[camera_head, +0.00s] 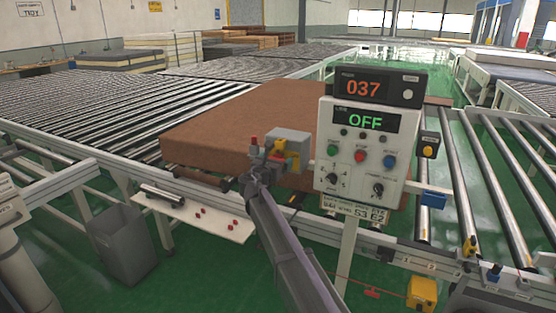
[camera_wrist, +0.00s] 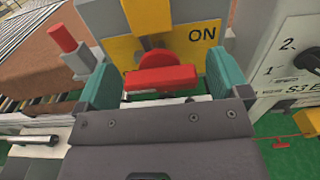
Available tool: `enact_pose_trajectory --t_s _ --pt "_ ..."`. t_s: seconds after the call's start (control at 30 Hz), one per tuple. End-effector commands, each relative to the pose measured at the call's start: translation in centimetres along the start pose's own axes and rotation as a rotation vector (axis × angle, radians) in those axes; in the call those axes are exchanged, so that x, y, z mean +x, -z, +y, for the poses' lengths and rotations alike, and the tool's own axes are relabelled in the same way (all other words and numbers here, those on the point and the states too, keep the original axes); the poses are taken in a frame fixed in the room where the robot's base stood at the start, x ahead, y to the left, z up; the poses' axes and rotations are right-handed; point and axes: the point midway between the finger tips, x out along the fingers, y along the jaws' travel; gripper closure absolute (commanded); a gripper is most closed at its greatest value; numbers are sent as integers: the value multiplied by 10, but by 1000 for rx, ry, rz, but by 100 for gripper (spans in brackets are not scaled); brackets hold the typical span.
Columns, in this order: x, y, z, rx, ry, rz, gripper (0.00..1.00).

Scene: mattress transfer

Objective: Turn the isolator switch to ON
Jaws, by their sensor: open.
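The isolator switch is a grey box (camera_head: 290,136) with a yellow plate, beside the control panel. In the wrist view its yellow plate (camera_wrist: 200,42) carries the word ON at the right. Its red handle (camera_wrist: 160,79) lies nearly level across the plate. My gripper (camera_wrist: 160,66) is open, with one teal finger at each side of the handle and a gap visible on both sides. In the head view my gripper (camera_head: 266,168) is right in front of the switch box and hides part of it. The panel display (camera_head: 366,121) reads OFF in green.
The control panel (camera_head: 327,150) with buttons and knobs stands close right of the switch. A red-capped grey post (camera_wrist: 62,40) is close by the left finger. A brown mattress (camera_head: 215,125) lies on rollers behind. A grey bin (camera_head: 123,245) stands at lower left.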

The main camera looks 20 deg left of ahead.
Motion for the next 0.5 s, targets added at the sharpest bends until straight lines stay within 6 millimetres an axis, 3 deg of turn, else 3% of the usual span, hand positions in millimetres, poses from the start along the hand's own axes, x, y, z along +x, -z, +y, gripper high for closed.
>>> enact_pose_trajectory --t_s 0.1,0.37,0.5 --pt "15 0 1 0 0 0 6" --pt "18 0 0 1 0 0 6" --pt "18 0 0 1 0 0 18"
